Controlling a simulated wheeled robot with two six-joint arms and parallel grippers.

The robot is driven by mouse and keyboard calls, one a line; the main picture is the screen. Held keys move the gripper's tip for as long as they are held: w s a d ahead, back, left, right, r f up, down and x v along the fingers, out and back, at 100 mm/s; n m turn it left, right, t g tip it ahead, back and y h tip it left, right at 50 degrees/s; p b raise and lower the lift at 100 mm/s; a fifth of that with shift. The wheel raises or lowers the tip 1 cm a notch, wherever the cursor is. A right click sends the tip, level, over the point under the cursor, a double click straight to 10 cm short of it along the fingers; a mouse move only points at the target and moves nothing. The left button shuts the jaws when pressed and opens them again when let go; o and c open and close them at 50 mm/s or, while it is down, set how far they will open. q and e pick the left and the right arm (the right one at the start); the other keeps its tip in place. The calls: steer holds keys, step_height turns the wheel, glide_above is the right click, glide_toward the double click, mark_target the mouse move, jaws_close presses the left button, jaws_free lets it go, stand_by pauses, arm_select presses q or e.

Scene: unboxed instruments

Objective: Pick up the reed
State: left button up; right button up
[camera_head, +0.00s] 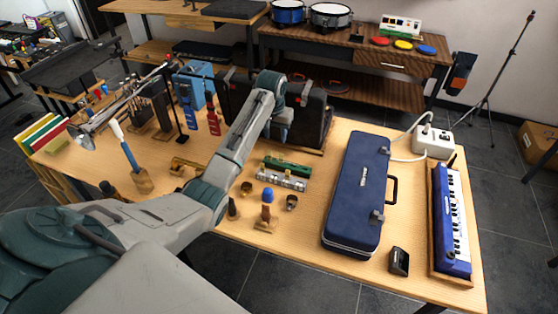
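My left arm reaches in from the lower left across the table. Its wrist bends down at the back of the table, and my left gripper (281,131) is in front of a dark case (311,122). Its fingertips are too small and dark to show whether they are open or shut. I cannot pick out the reed for certain. Several small pieces stand near the front edge, among them a brown piece with a blue top (267,211) and a dark cup-like piece (291,202). My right gripper is out of view.
A closed blue case (357,190) lies right of centre on the wooden table (314,262). A blue keyboard instrument (452,225) is at the right edge, near a white power box (432,142). A silver trumpet-like instrument (88,138) stands at left. Bare tabletop lies around the small pieces.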

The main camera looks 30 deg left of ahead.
mark_target(281, 155)
arm_select(q)
steer(key=f, duration=0.2)
steer(key=w+d+f+p, duration=0.1)
steer(key=f, duration=0.2)
steer(key=f+p, duration=0.1)
steer(key=f, duration=0.2)
steer(key=shift+w+d, duration=0.2)
steer(key=shift+w, duration=0.15)
steer(key=shift+f, duration=0.35)
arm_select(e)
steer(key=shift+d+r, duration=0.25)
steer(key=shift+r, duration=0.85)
arm_select(q)
steer(key=shift+c, duration=0.2)
jaws_close()
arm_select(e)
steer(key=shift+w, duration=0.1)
